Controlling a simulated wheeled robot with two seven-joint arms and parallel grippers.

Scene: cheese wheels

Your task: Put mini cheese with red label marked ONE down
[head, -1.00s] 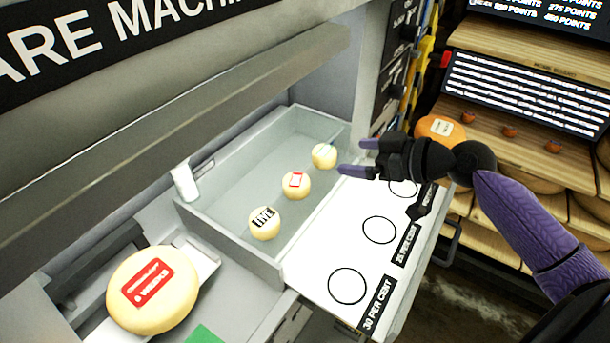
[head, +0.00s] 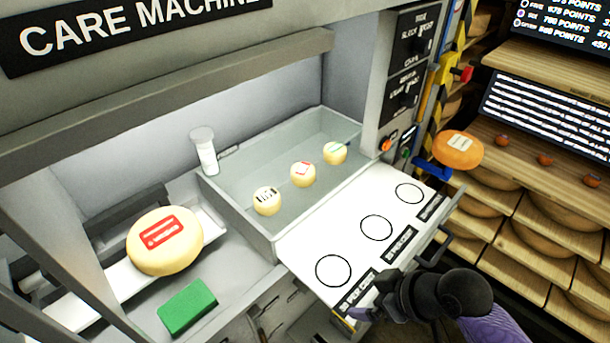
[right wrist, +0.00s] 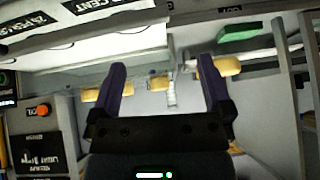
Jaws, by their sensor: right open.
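The mini cheese with a red label (head: 303,174) lies in the grey open tray (head: 239,218), in the middle of a row of three. Its label text is too small to read. A mini cheese with a black label (head: 267,200) is on its left and one with a pale label (head: 335,153) on its right. My right gripper (head: 364,312) is empty, past the front edge of the white board, apart from the cheeses. The right wrist view shows its fingers (right wrist: 162,65) spread, with blurred yellow shapes beyond. My left gripper is not in view.
The white board (head: 305,247) has three empty black circles. A large cheese with a red label (head: 165,241) and a green block (head: 187,307) are at the left. A white bottle (head: 205,152) stands at the tray's back left corner. Shelves with an orange cheese (head: 457,150) are at the right.

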